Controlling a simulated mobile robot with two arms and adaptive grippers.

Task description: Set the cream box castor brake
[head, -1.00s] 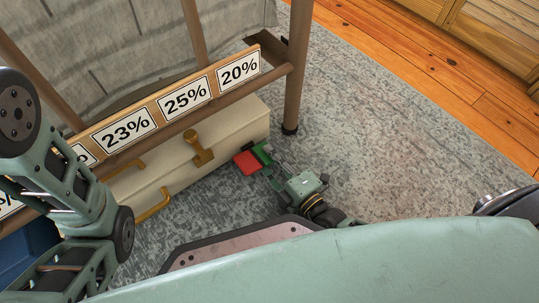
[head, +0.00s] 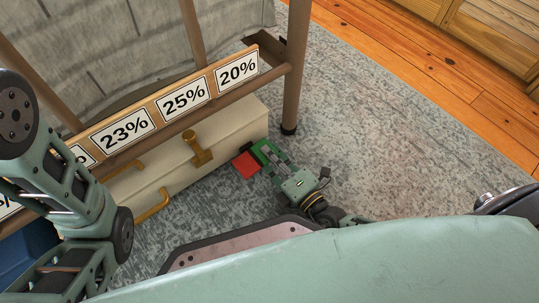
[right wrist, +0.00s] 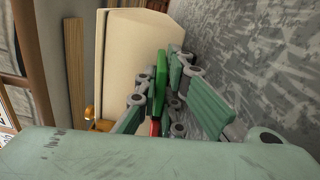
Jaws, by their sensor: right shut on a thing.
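The cream box (head: 225,143) stands low under a wooden rail, with brass-coloured handles and a catch on its side. It also shows in the right wrist view (right wrist: 127,62). At its right end, the castor brake shows a red tab (head: 246,165) and a green tab (head: 262,150). The wrist view shows the upright green tab (right wrist: 161,72) and a bit of the red tab (right wrist: 154,128) between the finger parts. My right gripper (head: 273,161) is low over the carpet, shut on the green tab. The castor itself is hidden. My left gripper is out of view.
A brown post (head: 296,70) stands on the carpet just right of the box. The rail (head: 160,110) with percentage labels runs above the box. A blue container (head: 25,250) is at the lower left. Grey carpet (head: 400,130) to the right is clear.

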